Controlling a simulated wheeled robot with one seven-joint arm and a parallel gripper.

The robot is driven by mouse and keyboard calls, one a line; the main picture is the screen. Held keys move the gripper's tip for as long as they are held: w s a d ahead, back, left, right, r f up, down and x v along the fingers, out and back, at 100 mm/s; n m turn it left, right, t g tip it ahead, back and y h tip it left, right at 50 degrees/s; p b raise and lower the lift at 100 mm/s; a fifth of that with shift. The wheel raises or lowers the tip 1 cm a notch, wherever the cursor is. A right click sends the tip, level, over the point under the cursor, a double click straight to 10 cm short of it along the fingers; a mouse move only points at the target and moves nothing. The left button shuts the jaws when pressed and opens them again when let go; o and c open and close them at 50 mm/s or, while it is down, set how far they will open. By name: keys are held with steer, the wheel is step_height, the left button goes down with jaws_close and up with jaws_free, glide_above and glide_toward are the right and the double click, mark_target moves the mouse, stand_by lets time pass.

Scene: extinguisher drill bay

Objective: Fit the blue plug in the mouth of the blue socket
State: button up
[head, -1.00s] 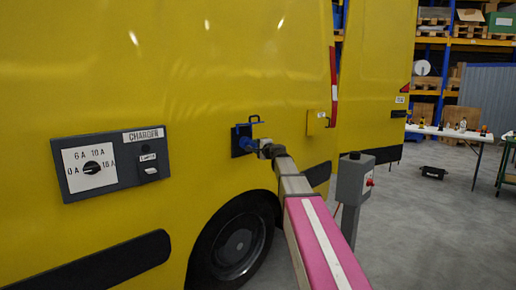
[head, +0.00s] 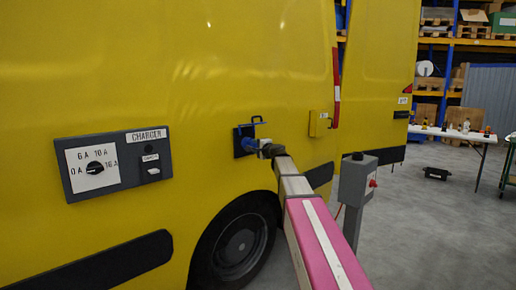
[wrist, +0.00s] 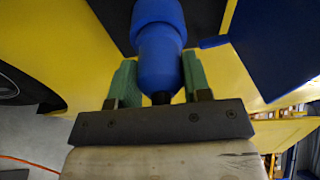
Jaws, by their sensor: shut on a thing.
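The blue plug (wrist: 160,58) is between the green pads of my gripper (wrist: 160,72), which is shut on it. In the head view, my gripper (head: 264,149) is close to the yellow van's side, with the blue plug (head: 250,145) in front of it. The blue socket (head: 242,134) sits on a dark plate on the van's side, with its blue lid raised above. The plug points at the socket and appears to meet it. A wider blue part shows at the plug's far end in the wrist view; whether the plug is seated in the mouth I cannot tell.
A charger panel (head: 114,160) with a dial is on the van at left. A small yellow box (head: 319,124) is on the van right of the socket. A grey post box (head: 356,182) stands near my arm. The wheel (head: 236,243) is below.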

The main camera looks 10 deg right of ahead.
steer(key=o, duration=1.1)
